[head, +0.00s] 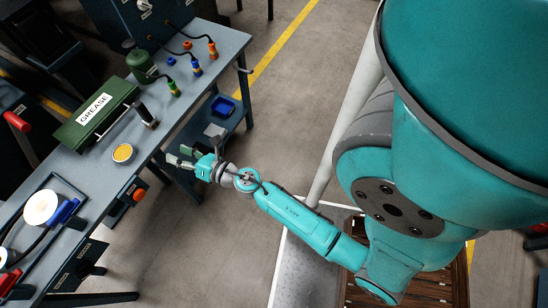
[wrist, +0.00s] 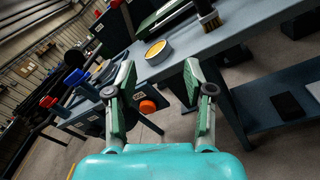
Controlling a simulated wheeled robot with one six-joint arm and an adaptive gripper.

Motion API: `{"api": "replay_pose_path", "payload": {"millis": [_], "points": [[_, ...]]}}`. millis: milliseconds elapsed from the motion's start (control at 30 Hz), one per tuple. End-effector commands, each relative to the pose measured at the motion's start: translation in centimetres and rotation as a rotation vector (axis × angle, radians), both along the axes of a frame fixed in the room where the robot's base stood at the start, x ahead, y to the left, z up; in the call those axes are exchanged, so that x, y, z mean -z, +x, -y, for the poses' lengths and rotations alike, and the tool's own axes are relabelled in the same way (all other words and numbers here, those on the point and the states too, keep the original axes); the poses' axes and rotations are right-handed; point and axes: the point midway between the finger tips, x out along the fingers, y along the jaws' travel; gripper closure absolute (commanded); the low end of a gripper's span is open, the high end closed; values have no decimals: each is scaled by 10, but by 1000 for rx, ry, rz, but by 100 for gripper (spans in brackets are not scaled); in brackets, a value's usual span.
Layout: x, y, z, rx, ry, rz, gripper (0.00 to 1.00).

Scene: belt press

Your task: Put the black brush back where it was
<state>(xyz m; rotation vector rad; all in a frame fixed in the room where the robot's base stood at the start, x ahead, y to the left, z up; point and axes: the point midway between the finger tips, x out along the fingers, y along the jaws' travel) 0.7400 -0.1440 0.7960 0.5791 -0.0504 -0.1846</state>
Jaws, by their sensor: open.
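My gripper (head: 196,147) is off the bench's near edge, to the right of and below the brush in the head view. In the wrist view its two fingers (wrist: 158,82) are wide apart with nothing between them, and the brush is beyond them.
A round tin with yellow contents (head: 123,153) stands at the bench edge near my gripper. A lower shelf holds a blue tray (head: 223,107).

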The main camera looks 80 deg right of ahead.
Motion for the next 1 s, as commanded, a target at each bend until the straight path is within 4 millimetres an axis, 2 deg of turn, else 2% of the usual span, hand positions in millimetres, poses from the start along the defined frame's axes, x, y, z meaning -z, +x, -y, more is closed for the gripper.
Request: {"api": "replay_pose_path", "payload": {"millis": [33, 100, 200, 400, 600, 800, 1000], "points": [[3, -21, -21, -20, 129, 14, 47], [2, -45, -43, -39, 316, 41, 47], [0, -81, -70, -58, 582, 69, 47], [-14, -153, -109, -60, 1113, 99, 47], [-37, -220, -132, -4, 1637, 108, 47], [-64, -276, -142, 116, 2123, 113, 47], [-84, -308, -144, 238, 2435, 126, 47]]}}
